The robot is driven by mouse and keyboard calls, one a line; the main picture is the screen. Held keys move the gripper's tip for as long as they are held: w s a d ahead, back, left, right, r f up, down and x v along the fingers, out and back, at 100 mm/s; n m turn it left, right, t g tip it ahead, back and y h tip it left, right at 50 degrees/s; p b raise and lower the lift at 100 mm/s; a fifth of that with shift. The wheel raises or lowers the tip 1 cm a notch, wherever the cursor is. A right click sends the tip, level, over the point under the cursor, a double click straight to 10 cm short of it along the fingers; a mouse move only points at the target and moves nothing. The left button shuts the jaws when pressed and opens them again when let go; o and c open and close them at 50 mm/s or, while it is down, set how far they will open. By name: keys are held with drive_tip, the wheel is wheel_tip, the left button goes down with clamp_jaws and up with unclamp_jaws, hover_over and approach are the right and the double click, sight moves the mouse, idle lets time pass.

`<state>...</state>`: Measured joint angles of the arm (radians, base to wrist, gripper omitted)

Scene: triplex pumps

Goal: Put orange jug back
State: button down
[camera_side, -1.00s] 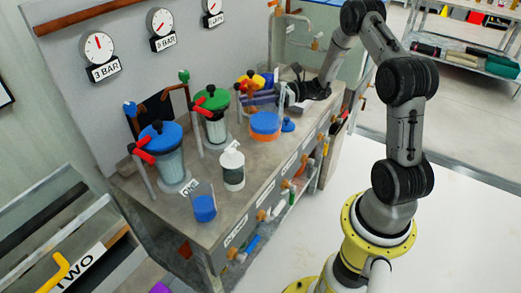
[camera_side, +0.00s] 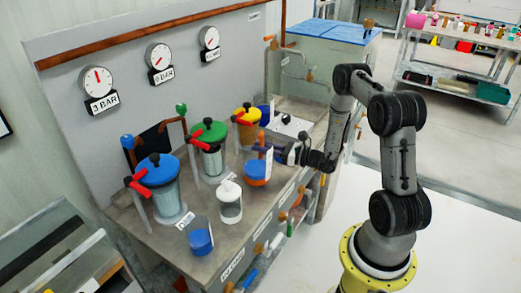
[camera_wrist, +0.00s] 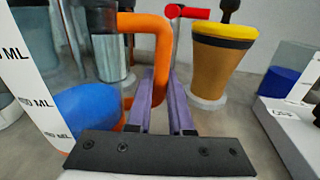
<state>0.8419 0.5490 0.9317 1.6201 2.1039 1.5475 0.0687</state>
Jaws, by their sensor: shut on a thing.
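The orange jug (camera_side: 256,170) is upright over the front half of the bench, with an orange handle, a clear wall, a white scale strip and blue contents above an orange base. My gripper (camera_side: 276,153) reaches in from the right and is shut on its handle. In the wrist view, the purple fingers of my gripper (camera_wrist: 161,90) close around the orange handle (camera_wrist: 160,50), and the jug's blue contents (camera_wrist: 85,110) show at left. I cannot tell whether the jug's base touches the bench.
A yellow-lidded pump (camera_side: 245,124) stands behind the jug, with green-lidded (camera_side: 208,145) and blue-lidded (camera_side: 159,188) pumps leftward. A white jug (camera_side: 230,203) and a blue-filled jug (camera_side: 200,240) stand in front. A white platform (camera_side: 290,126) lies at the back right.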

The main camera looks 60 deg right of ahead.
drive_tip(key=shift+f, duration=0.7)
drive_tip(key=shift+f, duration=0.15)
drive_tip(key=c, duration=0.8)
unclamp_jaws()
drive_tip(key=shift+s, duration=0.1)
drive_tip(key=s, duration=0.2)
drive_tip(key=s+d, duration=0.1)
drive_tip(key=s, duration=0.4)
drive_tip(key=shift+s+d, duration=0.1)
drive_tip(key=shift+d, duration=0.15)
drive_tip(key=shift+r, duration=0.2)
